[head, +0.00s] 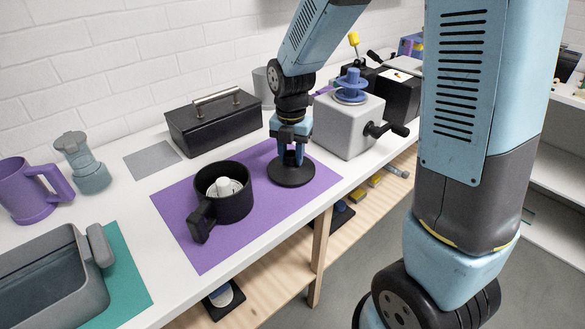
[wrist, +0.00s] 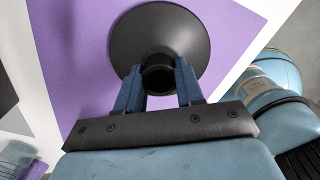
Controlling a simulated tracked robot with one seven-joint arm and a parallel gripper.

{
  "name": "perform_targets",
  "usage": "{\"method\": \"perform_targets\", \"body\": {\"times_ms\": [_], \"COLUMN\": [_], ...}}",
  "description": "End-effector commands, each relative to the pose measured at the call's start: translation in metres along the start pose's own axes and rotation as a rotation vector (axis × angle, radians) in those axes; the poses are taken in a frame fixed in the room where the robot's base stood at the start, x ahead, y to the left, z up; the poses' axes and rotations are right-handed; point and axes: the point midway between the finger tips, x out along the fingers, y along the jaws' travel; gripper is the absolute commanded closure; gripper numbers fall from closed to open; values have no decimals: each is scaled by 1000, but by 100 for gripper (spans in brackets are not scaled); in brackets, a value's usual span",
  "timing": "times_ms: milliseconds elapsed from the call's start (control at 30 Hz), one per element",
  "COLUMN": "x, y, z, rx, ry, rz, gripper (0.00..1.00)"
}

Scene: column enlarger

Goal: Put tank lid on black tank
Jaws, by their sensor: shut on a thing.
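The black tank (head: 236,207) stands upright and open on the purple mat (head: 205,250), with a white reel or core visible inside and a handle toward the front. The tank lid (head: 291,175) is a round black disc with a raised neck, at the right part of the mat. My gripper (head: 291,155) is above it, fingers pointing down and shut on the lid's neck. In the wrist view, the blue fingers (wrist: 160,88) sit on both sides of the neck of the lid (wrist: 185,35). I cannot tell whether the lid touches the mat.
A black box with a handle (head: 215,122) stands behind the mat. A grey box with a crank and blue spool (head: 347,125) is to the right. A purple jug (head: 30,190), a grey-green vessel (head: 84,165) and a grey tray (head: 50,270) are at left.

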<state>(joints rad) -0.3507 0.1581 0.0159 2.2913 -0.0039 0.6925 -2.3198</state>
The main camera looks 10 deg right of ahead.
Motion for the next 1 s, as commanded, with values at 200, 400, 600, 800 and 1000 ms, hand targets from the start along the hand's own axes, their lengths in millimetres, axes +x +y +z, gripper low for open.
{"method": "perform_targets", "body": {"times_ms": [200, 400, 600, 800, 1000], "x": [-2, -4, -6, -7, -8], "y": [0, 0, 0, 0, 0], "z": [0, 0, 0, 0, 0], "rx": [0, 0, 0, 0, 0], "ry": [0, 0, 0, 0, -1], "rz": [0, 0, 1, 0, 1], "gripper": [100, 100, 100, 100, 100]}}
